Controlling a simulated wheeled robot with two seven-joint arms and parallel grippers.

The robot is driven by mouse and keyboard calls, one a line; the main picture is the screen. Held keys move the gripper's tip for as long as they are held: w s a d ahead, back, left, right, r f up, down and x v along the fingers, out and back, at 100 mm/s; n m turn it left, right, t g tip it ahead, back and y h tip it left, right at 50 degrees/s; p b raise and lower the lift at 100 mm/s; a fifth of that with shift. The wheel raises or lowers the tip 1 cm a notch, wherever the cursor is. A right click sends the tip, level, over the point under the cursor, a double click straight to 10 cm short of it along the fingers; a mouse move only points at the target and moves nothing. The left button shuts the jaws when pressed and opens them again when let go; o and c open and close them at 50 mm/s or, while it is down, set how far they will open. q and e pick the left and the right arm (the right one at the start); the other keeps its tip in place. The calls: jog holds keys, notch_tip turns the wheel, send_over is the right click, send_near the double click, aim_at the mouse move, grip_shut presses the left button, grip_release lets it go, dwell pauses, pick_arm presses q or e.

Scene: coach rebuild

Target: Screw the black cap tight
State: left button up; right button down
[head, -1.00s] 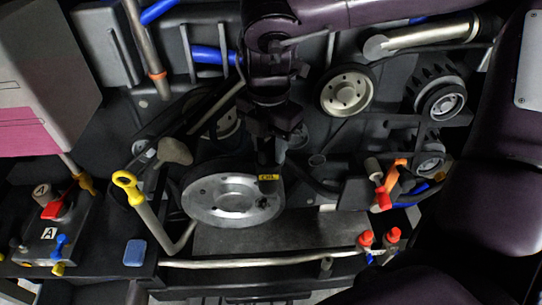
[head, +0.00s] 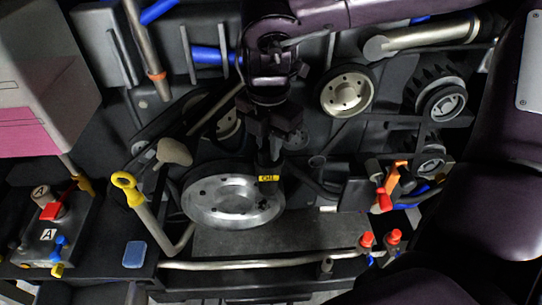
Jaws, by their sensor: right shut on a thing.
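The black cap (head: 268,162) is a dark cylinder at the middle of the head view, just behind the large silver pulley disc (head: 233,196). A small yellow label (head: 268,178) shows at its lower front. My right gripper (head: 273,146) comes down from above and is shut on the cap, hiding its top. The cap looks upright. I cannot tell how far down its thread it sits. My left gripper is not in view.
Pulleys (head: 346,90) and red-capped fittings (head: 367,239) lie to the right. A pale pipe (head: 260,263) crosses the front. A flat dark plate (head: 270,232) is bare.

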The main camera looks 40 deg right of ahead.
jog(key=shift+f+m+b, duration=0.15)
jog(key=shift+m+b, duration=0.45)
jog(key=m+b, duration=0.2)
jog(key=m, duration=0.1)
jog(key=shift+m, duration=0.3)
jog(key=shift+s+m+b, duration=0.1)
jog(key=shift+m+b, duration=0.4)
jog(key=shift+m, duration=0.1)
